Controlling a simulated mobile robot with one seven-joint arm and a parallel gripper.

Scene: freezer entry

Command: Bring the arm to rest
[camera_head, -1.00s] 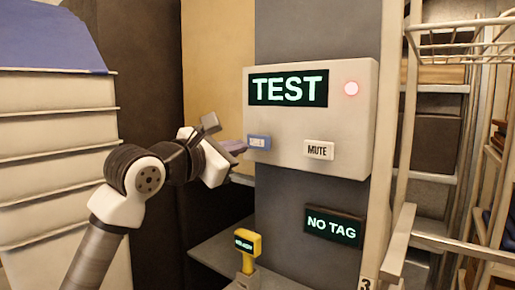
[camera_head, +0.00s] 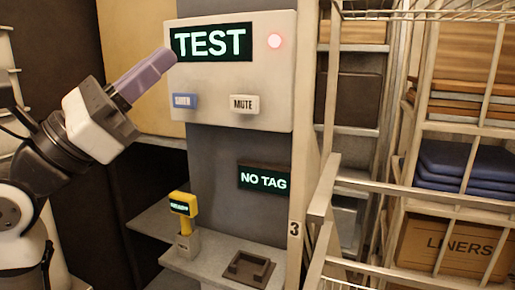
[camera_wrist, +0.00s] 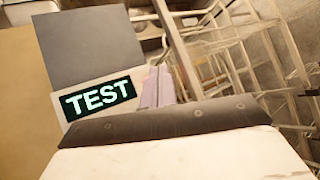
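My gripper (camera_head: 168,56) is at the left in the head view, raised and pointing up and right, with its purple-grey fingers pressed together. It shows no object in it. In the wrist view the fingers (camera_wrist: 158,88) also lie side by side, beyond the dark edge of the gripper body. In the head view the fingertips overlap the upper left edge of the white alarm panel (camera_head: 215,78); whether they touch it I cannot tell.
Below the panel are a NO TAG display (camera_head: 264,179) and a yellow scanner (camera_head: 183,204) on a grey shelf. A dark square holder (camera_head: 249,268) lies on the shelf. Wire shelving and a LINERS box (camera_head: 455,247) stand at the right.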

